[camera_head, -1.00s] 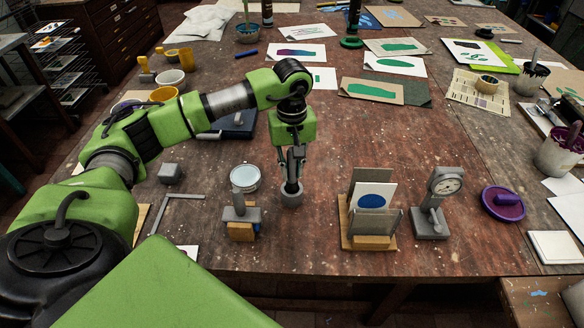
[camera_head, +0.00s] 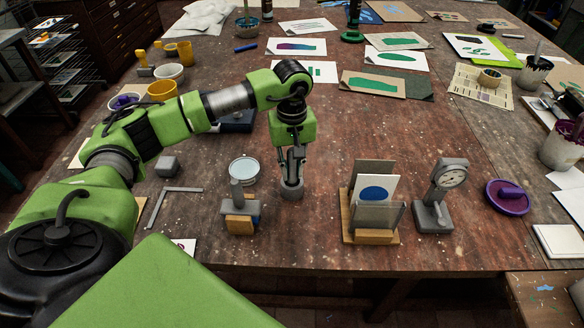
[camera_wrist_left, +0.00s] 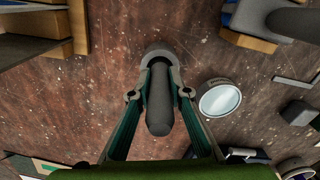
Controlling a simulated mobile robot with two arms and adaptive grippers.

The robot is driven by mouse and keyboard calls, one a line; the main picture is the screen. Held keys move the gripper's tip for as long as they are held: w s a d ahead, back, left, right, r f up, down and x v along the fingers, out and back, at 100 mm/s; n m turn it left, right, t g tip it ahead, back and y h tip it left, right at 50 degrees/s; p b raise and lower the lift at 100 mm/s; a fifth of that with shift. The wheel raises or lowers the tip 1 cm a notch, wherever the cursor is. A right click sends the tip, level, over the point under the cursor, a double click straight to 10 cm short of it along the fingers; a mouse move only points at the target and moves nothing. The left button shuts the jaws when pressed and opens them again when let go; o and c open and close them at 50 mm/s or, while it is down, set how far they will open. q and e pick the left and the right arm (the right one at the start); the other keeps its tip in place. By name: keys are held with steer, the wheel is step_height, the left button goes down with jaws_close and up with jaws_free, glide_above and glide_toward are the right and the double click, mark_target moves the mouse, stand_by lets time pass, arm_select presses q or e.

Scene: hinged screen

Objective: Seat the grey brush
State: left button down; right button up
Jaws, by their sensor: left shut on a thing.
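The grey brush (camera_wrist_left: 158,100) shows as a thick rounded grey handle in the left wrist view. My left gripper (camera_wrist_left: 160,92) is shut on it, one finger on each side. The handle's far end meets a round grey cup-like piece (camera_wrist_left: 157,52) on the table; I cannot tell how deep it sits in it or whether the two are one piece. In the head view the left gripper (camera_head: 292,172) points straight down just above this grey round piece (camera_head: 291,190), and the fingers hide most of the brush. My right gripper is not in view.
Left of the gripper stand a pale blue-topped tin (camera_head: 244,171) and a grey clamp on a wooden block (camera_head: 240,222). To the right are a card rack (camera_head: 372,222), a dial gauge (camera_head: 440,190) and a purple lidded disc (camera_head: 507,197).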

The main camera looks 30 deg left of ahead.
arm_select(q)
steer(key=shift+f+b, duration=0.5)
steer(key=shift+f, duration=0.2)
steer(key=c, duration=1.8)
jaws_free()
steer(key=shift+r, duration=0.1)
step_height(320, 180, up, 12)
steer(key=shift+f, duration=0.1)
steer(key=shift+f, duration=0.1)
